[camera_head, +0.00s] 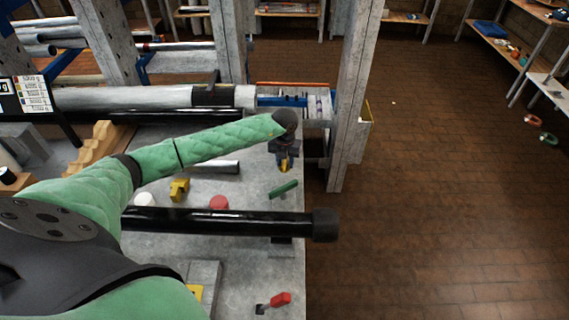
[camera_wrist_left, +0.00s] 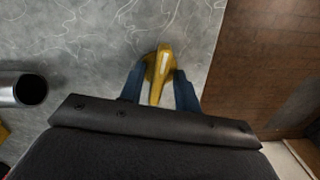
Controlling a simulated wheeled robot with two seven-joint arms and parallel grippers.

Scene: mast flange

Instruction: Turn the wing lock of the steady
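The yellow wing lock (camera_head: 284,166) sits near the right edge of the grey bench, partly hidden by my left gripper in the head view. In the left wrist view the yellow wing lock (camera_wrist_left: 159,74) shows from above, wide at the far end and narrowing toward me. My left gripper (camera_head: 285,158) reaches over it from the left. In the wrist view its two blue fingers (camera_wrist_left: 160,80) stand close on either side of the lock. Whether they touch it cannot be told. My right gripper is not in view.
A black capped bar (camera_head: 240,221) crosses the bench (camera_head: 255,265) in front. A green lever (camera_head: 284,189), a red lever (camera_head: 280,298) and a yellow block (camera_head: 180,188) are nearby. A grey post (camera_head: 350,100) stands at the right behind.

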